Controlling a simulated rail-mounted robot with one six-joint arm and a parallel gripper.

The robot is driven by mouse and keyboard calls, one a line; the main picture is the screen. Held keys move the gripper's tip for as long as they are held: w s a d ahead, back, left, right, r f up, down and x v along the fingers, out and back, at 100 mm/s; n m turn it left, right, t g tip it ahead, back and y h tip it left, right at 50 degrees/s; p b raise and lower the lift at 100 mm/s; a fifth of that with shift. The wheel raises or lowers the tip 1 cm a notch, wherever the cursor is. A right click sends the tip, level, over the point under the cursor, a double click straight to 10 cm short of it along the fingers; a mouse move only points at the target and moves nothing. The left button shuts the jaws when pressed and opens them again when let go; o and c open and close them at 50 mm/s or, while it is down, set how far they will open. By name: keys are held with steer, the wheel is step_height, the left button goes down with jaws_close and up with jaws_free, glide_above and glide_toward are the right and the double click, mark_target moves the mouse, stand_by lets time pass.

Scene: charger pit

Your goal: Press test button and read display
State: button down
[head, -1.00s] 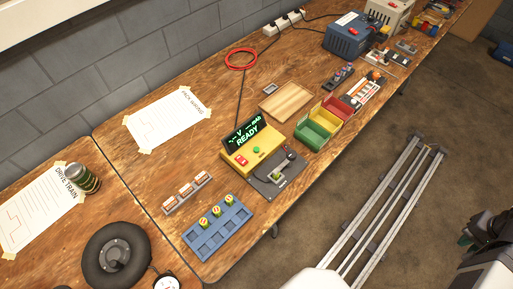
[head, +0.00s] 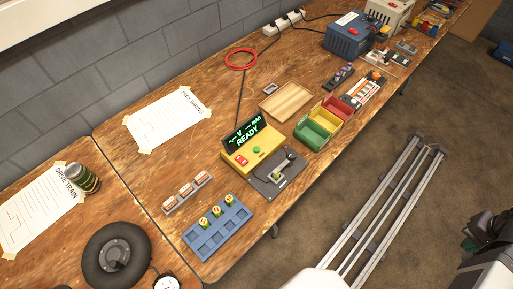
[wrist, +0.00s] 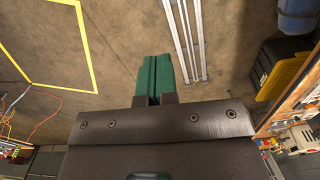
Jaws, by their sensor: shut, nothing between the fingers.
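The yellow tester (head: 249,152) sits on the wooden bench, with a lit display (head: 245,136) that shows "READY" in green and a line above it with dashes, "V" and "mAh". A green button (head: 256,150) and a red switch (head: 242,160) are on its top face. A dark cradle (head: 275,177) joins its front right side and holds a small item whose details I cannot make out. My gripper (wrist: 154,78) shows in the wrist view, its green fingers together and empty over the floor, far from the tester. In the head view, part of my arm is at the lower right edge.
A blue rack (head: 218,228) with several yellow-topped cells and a strip of brown-and-white pieces (head: 187,191) lie left of the tester. Green, yellow and red bins (head: 319,128) and a wooden tray (head: 285,103) stand right of it. Rails (head: 385,215) run along the floor.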

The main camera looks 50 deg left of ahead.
stand_by(0.5)
steer(key=n+t+y+b, duration=0.2)
steer(key=n+t+b, duration=0.55)
steer(key=n, duration=2.25)
glide_above(257, 150)
steer(key=p, duration=0.2)
steer(key=shift+f+t, duration=0.35)
steer(key=shift+t, duration=0.4)
steer(key=shift+b, duration=0.3)
step_height(257, 150, down, 9)
steer(key=b, duration=0.8)
steer(key=shift+r+b, duration=0.1)
steer(key=shift+b, duration=0.25)
